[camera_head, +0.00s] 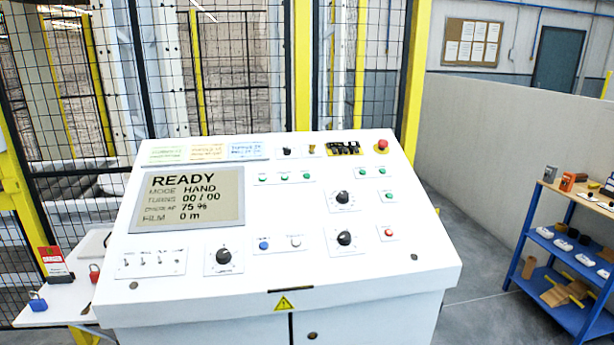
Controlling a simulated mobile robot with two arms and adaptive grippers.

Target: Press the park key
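The white sloped control console (290,295) stands in the middle of the head view. Its display (190,198) reads READY, MODE HAND, TURNS 00 / 00, 75 % and FILM 0 m. A blue key (264,245) and a white key (295,241) sit side by side on a small plate at the lower middle. Several green keys (284,176) lie higher up, with a red one (389,233) at the right. The labels are too small to read, so I cannot tell which is the park key. Neither of my grippers is in view.
Black knobs (344,238), toggle switches (158,258) and a red mushroom button (382,145) also stand on the panel. A side shelf (62,300) with padlocks is at the left. A mesh fence (240,85) stands behind. A blue rack (560,310) is at the right.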

